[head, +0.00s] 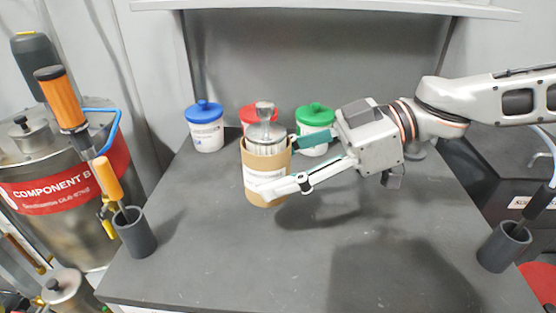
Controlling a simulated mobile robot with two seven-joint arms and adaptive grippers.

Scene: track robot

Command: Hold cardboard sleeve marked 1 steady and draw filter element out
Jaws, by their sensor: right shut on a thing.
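The cardboard sleeve (253,159) is a brown cylinder with a pale label, upright at the middle of the table. Its marking is too small to read. The filter element (266,140) shows above the sleeve's rim as a pale, silvery top with a metal knob; its lower part is hidden inside the sleeve. My right gripper (277,162) comes in from the right and is shut on the sleeve, one finger across its front and the other at its back right side. I cannot tell whether the sleeve touches the table. My left gripper is not in view.
Tubs with blue (207,136), red (252,114) and green (316,142) lids stand at the back. Dark cups with tools stand at the left (136,235) and right (504,250) table edges. The table's (260,260) front middle is clear.

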